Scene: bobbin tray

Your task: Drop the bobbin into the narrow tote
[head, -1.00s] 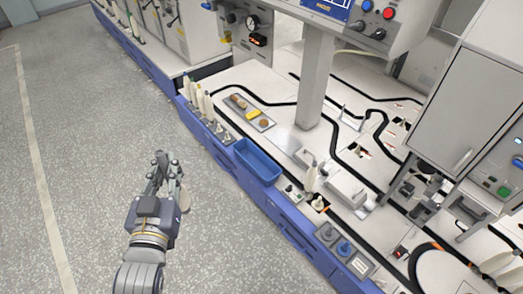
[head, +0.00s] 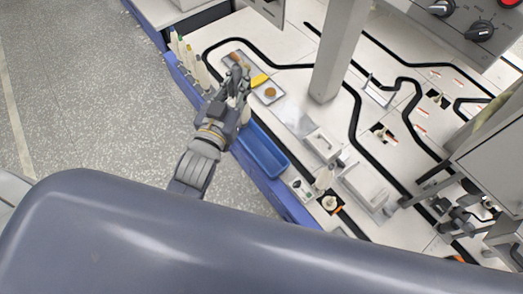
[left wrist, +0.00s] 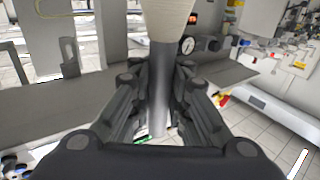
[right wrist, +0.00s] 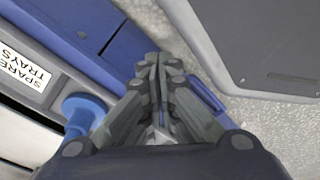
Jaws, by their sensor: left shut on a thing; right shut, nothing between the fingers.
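My left gripper (head: 238,82) is shut on the cream bobbin (head: 246,114), just past the far end of the blue narrow tote (head: 282,174). In the left wrist view the bobbin (left wrist: 167,12) shows at the top, its wide part cut by the frame edge, between the fingers (left wrist: 162,75). The tote's visible inside looks empty; my gripper and arm hide its far end. My right gripper (right wrist: 158,65) is shut and empty, above a blue edge and the floor; it is not visible in the head view.
Several upright bobbins (head: 183,58) stand left of my left gripper. A grey post (head: 340,55) rises from the white worktop. A blue knob (right wrist: 82,108) is near my right gripper.

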